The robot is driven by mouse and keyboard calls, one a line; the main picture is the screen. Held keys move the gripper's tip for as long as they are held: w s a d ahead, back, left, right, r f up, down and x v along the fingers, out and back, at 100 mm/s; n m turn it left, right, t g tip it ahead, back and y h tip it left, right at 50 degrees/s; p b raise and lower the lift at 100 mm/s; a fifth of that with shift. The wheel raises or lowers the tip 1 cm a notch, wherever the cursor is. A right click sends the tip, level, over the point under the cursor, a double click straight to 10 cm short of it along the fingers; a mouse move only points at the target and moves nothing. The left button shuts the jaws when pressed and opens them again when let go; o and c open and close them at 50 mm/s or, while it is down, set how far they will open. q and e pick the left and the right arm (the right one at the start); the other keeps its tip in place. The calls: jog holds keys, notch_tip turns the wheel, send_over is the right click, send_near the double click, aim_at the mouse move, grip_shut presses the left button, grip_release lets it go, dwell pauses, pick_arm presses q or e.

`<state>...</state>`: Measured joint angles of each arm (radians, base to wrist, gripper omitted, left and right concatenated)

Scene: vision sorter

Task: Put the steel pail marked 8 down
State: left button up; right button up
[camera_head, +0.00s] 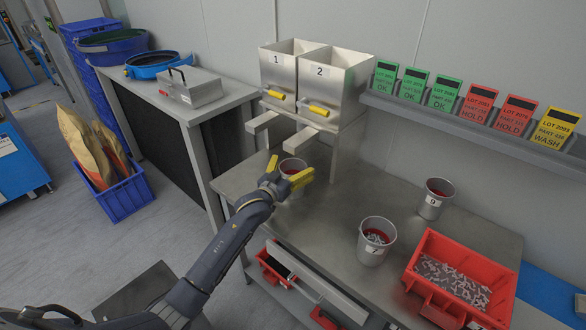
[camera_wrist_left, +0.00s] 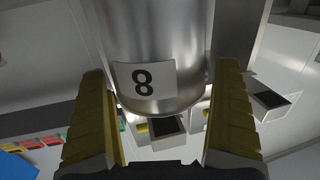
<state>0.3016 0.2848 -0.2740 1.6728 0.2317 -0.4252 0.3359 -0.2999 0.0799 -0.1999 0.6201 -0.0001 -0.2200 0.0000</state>
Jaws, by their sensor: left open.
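The steel pail marked 8 (camera_head: 291,164) is at the left part of the steel bench (camera_head: 325,228), in front of the hoppers. In the left wrist view the pail (camera_wrist_left: 160,35) shows its white label with a black 8. My left gripper (camera_head: 287,178) is open, its yellow fingers (camera_wrist_left: 160,85) on either side of the pail, with gaps visible beside its wall. The gripper hides the pail's lower part in the head view, so its contact with the bench is hard to see. My right gripper is not in view.
Hoppers marked 1 (camera_head: 280,72) and 2 (camera_head: 325,85) stand behind the pail. A pail marked 7 (camera_head: 374,247), a pail marked 0 (camera_head: 432,207) and a red bin of metal parts (camera_head: 420,292) are to the right. Bench between pails is clear.

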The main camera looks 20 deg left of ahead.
pick_arm(q)
jog(key=v, duration=1.2)
